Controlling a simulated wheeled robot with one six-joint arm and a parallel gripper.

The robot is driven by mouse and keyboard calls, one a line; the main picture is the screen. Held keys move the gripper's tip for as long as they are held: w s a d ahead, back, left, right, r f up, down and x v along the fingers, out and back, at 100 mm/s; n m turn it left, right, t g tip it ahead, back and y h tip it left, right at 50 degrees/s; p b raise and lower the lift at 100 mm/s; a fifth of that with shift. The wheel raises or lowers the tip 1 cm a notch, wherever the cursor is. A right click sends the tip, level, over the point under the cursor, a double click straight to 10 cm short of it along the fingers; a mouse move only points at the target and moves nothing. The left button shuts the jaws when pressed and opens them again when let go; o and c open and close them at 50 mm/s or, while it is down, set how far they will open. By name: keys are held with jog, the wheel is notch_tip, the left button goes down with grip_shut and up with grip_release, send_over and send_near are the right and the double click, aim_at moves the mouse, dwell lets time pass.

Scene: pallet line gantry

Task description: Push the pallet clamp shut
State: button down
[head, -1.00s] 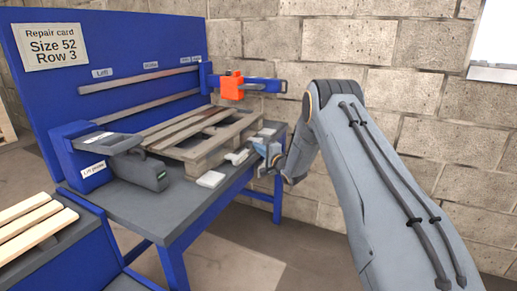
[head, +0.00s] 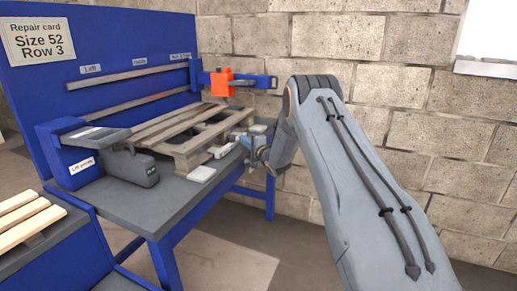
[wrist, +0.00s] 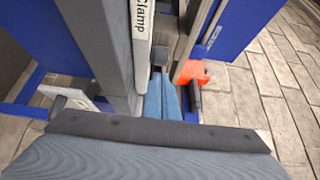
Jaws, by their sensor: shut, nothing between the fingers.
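A white strip lettered "Clamp" (wrist: 142,28) runs along a grey bar just left of the fingers. A small dark part (wrist: 158,56) sits just beyond the fingertips and looks like part of the clamp. I cannot tell whether the fingers touch it. In the head view my gripper and wrist partly hide this spot.
An orange block (head: 222,82) sits on the blue gantry rail above the pallet; an orange part (wrist: 190,73) shows right of the fingers. A grey lift device (head: 130,168) stands on the bench's left. The block wall is behind; floor is clear at right.

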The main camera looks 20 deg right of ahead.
jog(key=d+v, duration=0.1)
jog(key=v, duration=1.1)
jog(key=shift+w+d, duration=0.2)
jog(key=s+a+r+n+g+h+p, duration=0.1)
jog(key=s+a+n+g, duration=0.2)
jog(key=s, duration=1.4)
jog(key=s+a+r+n+g+h+p, duration=0.1)
jog(key=s+n+g, duration=0.6)
jog(key=s, duration=1)
jog(key=s+a+r+n+g+h, duration=0.1)
jog(key=s+a+n+g+h, duration=0.2)
jog(key=s, duration=1.4)
jog(key=a+n+g, duration=0.1)
jog(key=a+g, duration=0.1)
jog(key=g, duration=0.2)
jog(key=shift+s+a+n+p, duration=0.2)
jog(key=shift+s+n+p, duration=0.15)
jog(key=shift+n+p, duration=0.05)
